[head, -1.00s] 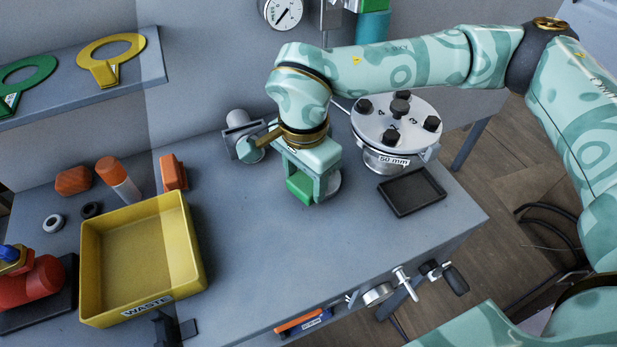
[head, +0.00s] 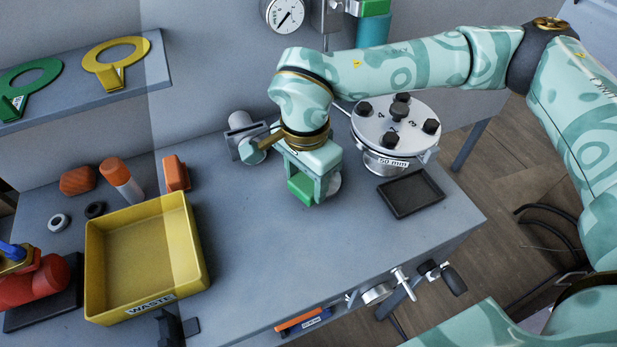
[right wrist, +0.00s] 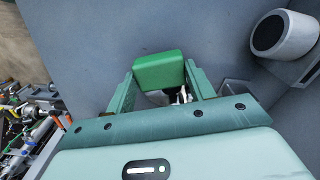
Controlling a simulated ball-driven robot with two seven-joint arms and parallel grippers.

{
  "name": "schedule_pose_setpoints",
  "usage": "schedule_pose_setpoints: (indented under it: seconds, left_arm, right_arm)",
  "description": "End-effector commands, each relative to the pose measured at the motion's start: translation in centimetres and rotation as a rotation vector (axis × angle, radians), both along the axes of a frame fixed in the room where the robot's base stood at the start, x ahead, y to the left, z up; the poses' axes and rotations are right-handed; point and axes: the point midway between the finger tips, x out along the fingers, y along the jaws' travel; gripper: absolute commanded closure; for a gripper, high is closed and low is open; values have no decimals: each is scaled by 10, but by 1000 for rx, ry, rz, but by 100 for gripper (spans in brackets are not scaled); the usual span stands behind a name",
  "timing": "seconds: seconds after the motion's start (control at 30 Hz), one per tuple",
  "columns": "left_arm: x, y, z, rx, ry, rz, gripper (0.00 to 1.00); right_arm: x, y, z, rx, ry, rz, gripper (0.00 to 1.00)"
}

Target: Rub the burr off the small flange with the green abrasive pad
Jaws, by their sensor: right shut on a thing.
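My right gripper (head: 310,182) points down over the middle of the bench and is shut on the green abrasive pad (head: 300,188). In the right wrist view the pad (right wrist: 158,70) sits between the two fingers of the gripper (right wrist: 160,84). My left gripper is not in view.
A yellow waste bin (head: 203,262) stands at left. A grey cylindrical fitting (head: 240,120) is behind the gripper. A round 50 mm flange with black knobs (head: 372,128) and a black tray (head: 388,208) are at right. The bench front is mostly clear.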

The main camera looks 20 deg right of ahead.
Motion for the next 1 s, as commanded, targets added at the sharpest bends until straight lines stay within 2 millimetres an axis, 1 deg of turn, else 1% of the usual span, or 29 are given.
schedule_pose_setpoints:
  seconds: [0.1, 0.2, 0.47, 0.57, 0.67, 1.0]
  left_arm:
    - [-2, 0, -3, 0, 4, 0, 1]
    - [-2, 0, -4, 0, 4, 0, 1]
    - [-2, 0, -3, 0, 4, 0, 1]
    - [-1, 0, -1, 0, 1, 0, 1]
    - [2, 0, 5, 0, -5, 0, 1]
    - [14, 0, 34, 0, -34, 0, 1]
  right_arm:
    - [8, 3, -2, 1, 1, 1, 65]
    - [12, 5, -2, 1, 0, 0, 65]
    - [12, 5, -1, 1, 0, 0, 65]
    - [12, 5, 3, 1, -2, 0, 65]
    - [12, 5, 13, 1, -4, 0, 65]
    - [12, 5, 56, 1, -5, 0, 65]
